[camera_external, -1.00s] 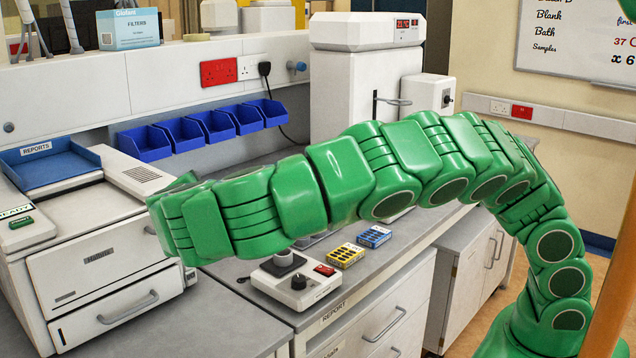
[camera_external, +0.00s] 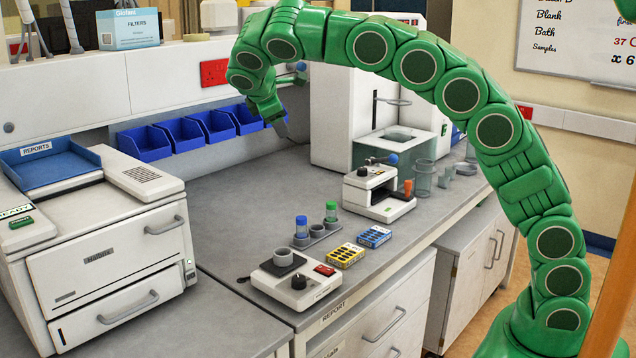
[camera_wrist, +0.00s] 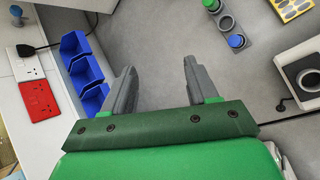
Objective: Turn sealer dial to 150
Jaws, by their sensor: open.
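A low white device (camera_external: 268,287) with a black dial (camera_external: 299,282), a red switch and a dark round cup stands at the front edge. Part of this device (camera_wrist: 284,62) shows at the right of the wrist view. No dial numbers are readable. My gripper (camera_external: 284,127) is open and empty, high near the blue bins, apart from both devices. Its fingers (camera_wrist: 160,70) show bare bench between them.
Blue bins (camera_external: 186,134) hang along the back panel near my gripper. A rack (camera_external: 318,237) with blue- and green-capped vials, yellow and blue boxes, and glass beakers (camera_external: 425,178) stand on the bench. The middle bench is clear.

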